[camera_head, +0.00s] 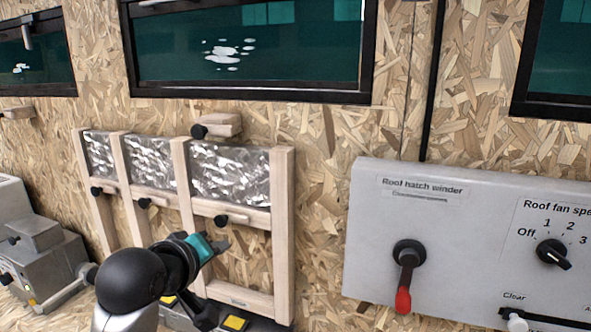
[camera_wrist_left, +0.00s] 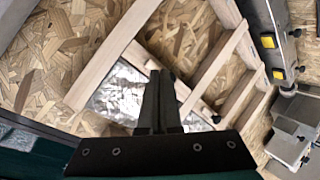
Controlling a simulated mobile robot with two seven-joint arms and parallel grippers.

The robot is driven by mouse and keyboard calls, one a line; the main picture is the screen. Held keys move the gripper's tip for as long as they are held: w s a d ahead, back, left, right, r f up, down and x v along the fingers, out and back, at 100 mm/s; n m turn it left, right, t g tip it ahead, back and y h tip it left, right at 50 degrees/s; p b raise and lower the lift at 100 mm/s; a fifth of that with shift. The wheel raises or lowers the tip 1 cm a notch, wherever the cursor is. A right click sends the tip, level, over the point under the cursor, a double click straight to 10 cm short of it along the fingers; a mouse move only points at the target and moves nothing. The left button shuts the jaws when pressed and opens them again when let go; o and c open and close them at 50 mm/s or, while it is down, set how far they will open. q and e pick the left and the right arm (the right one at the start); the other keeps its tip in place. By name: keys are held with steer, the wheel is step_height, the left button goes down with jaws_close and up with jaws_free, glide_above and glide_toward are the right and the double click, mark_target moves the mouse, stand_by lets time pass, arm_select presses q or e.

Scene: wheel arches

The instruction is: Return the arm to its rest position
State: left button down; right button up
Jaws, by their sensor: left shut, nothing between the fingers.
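My left arm (camera_head: 140,280) comes in from the lower left of the head view, with a dark rounded joint and a teal band near the wrist. My left gripper (camera_head: 222,243) is in front of the lower part of the wooden frame. In the left wrist view my left gripper (camera_wrist_left: 160,75) has its two dark fingers together, with nothing between them. The wooden frame with foil-like panels (camera_head: 230,175) is behind it. I cannot tell the exact gap between gripper and frame. My right gripper is in neither view.
A grey panel (camera_head: 460,200) at right carries a red-tipped roof hatch winder (camera_head: 404,295) and a roof fan knob (camera_head: 553,253). A grey box (camera_head: 40,255) stands at left. Yellow buttons (camera_head: 235,323) sit low below the frame. Dark-framed windows (camera_head: 250,45) line the chipboard wall.

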arm_select(q)
steer(key=s+a+f+m+g+y, duration=0.1)
steer(key=s+f+m+g, duration=0.3)
steer(key=s+f, duration=1)
steer(key=s+a+f+m+g+y, duration=0.1)
steer(key=s+f+m+g, duration=0.15)
steer(key=s+f, duration=0.4)
steer(key=s+f+m+g, duration=0.2)
steer(key=s+f+m, duration=0.15)
steer(key=s, duration=0.55)
step_height(320, 180, down, 30)
steer(key=s+g+b, duration=0.2)
steer(key=b, duration=0.6)
steer(key=s+a+f+b, duration=0.1)
steer(key=s+f+b, duration=0.3)
steer(key=s+f, duration=0.4)
steer(key=s+a+f+g+b, duration=0.1)
steer(key=s+f+b, duration=0.3)
steer(key=s+f, duration=0.4)
step_height(320, 180, down, 7)
steer(key=shift+a+f, duration=0.15)
steer(key=shift+a, duration=0.4)
